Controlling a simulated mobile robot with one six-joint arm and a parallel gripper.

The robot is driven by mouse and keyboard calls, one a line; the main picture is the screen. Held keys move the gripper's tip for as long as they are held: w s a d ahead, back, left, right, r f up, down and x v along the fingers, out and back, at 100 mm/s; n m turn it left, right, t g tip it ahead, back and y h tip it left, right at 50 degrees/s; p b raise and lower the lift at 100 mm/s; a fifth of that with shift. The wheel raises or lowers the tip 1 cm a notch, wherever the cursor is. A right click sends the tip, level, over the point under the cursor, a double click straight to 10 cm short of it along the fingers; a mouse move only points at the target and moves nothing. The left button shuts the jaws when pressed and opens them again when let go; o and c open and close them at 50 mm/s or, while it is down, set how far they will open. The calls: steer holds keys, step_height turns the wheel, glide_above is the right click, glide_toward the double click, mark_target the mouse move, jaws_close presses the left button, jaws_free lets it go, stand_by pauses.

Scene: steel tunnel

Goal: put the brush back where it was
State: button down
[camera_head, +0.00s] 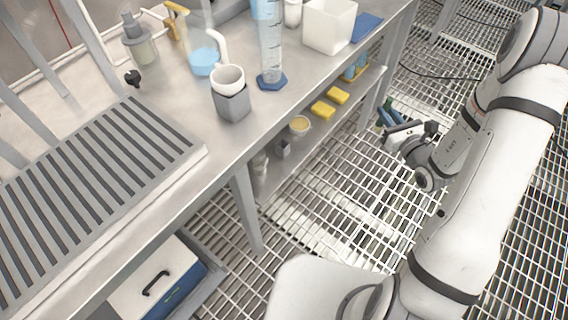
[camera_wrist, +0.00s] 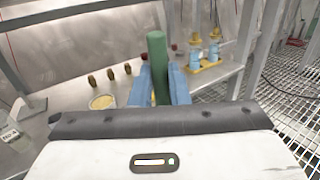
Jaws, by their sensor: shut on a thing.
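My gripper (camera_wrist: 162,84) has its two blue fingers shut on an upright green rod, which looks like the handle of the brush (camera_wrist: 157,50). No bristles can be made out, and the rod's lower part is hidden behind my gripper's body. In the head view my gripper (camera_head: 385,117) is small, low beside the bench, over the grating floor and facing the lower shelf. A bit of green shows between its fingers there.
Bench legs (camera_head: 245,207) stand along the shelf. The bench top carries a cup (camera_head: 228,78), a measuring cylinder (camera_head: 270,50) and a white box (camera_head: 329,25).

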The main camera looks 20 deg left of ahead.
steer(key=s+a+f+n+g+y+b, duration=0.1)
steer(key=s+a+n+g+y, duration=0.25)
steer(key=a+n+g, duration=0.65)
steer(key=s+a+n+g+y+b, duration=0.15)
steer(key=s+a+g+y, duration=0.35)
steer(key=a, duration=1.1)
steer(key=shift+w+a+f+n+g+h+b, duration=0.15)
steer(key=shift+f+g+b, duration=0.3)
steer(key=shift+f, duration=1.25)
steer(key=shift+w+f+n+g+h+b, duration=0.2)
steer(key=shift+w+f+g+h+b, duration=0.3)
steer(key=shift+f, duration=1.25)
steer(key=shift+a+f+n+g+b, duration=0.1)
steer(key=shift+f+n+g+b, duration=0.35)
steer(key=shift+f, duration=1.25)
steer(key=c, duration=1.7)
jaws_free()
steer(key=shift+m, duration=0.35)
steer(key=shift+c, duration=0.2)
steer(key=o, duration=0.4)
steer(key=shift+c, duration=0.2)
steer(key=shift+w+r, duration=0.1)
